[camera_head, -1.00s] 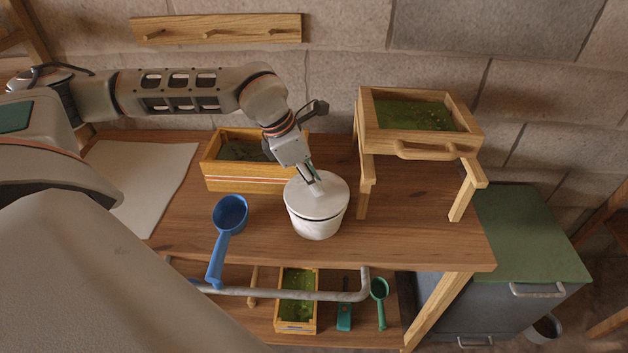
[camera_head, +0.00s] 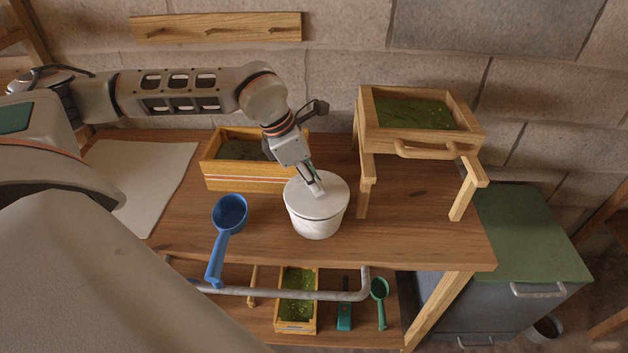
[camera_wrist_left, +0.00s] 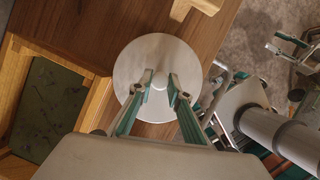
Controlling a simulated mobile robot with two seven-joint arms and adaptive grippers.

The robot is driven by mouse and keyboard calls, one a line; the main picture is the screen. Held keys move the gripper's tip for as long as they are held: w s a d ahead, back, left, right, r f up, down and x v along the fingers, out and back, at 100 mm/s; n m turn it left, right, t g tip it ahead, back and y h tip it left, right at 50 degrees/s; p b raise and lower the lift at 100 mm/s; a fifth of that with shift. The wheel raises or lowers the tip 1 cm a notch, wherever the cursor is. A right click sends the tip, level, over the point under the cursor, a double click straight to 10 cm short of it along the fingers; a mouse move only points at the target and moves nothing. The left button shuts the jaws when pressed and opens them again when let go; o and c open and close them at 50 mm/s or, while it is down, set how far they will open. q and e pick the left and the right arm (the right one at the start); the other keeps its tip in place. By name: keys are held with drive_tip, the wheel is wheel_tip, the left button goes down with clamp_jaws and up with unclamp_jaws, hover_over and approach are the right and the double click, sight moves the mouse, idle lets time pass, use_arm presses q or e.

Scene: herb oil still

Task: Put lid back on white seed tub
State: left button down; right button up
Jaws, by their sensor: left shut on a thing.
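The white seed tub (camera_head: 316,228) stands upright on the wooden bench, near its front edge. Its round pale lid (camera_head: 330,203) sits over the mouth and looks about level; whether it is fully seated I cannot tell. My left gripper (camera_head: 317,187) comes down from above and is shut on the lid's small knob. In the left wrist view the lid (camera_wrist_left: 140,58) fills the middle, with the knob (camera_wrist_left: 158,82) between the two green-edged fingertips (camera_wrist_left: 159,89). The lid hides the tub's inside.
A blue scoop (camera_head: 229,214) lies left of the tub. A wooden planter box (camera_head: 247,181) stands behind it. A wooden stand with a tray (camera_head: 420,142) is close on the right. A metal rail (camera_head: 300,295) runs below the bench front. Bare bench lies right of the tub.

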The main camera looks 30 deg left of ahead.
idle(0.4)
use_arm(q)
drive_tip(key=c, duration=1.3)
unclamp_jaws()
drive_tip(key=shift+r, duration=0.15)
drive_tip(key=shift+r+p, duration=1.5)
drive_tip(key=shift+r, duration=0.7)
drive_tip(key=shift+r+p, duration=0.7)
drive_tip(key=shift+r, duration=0.45)
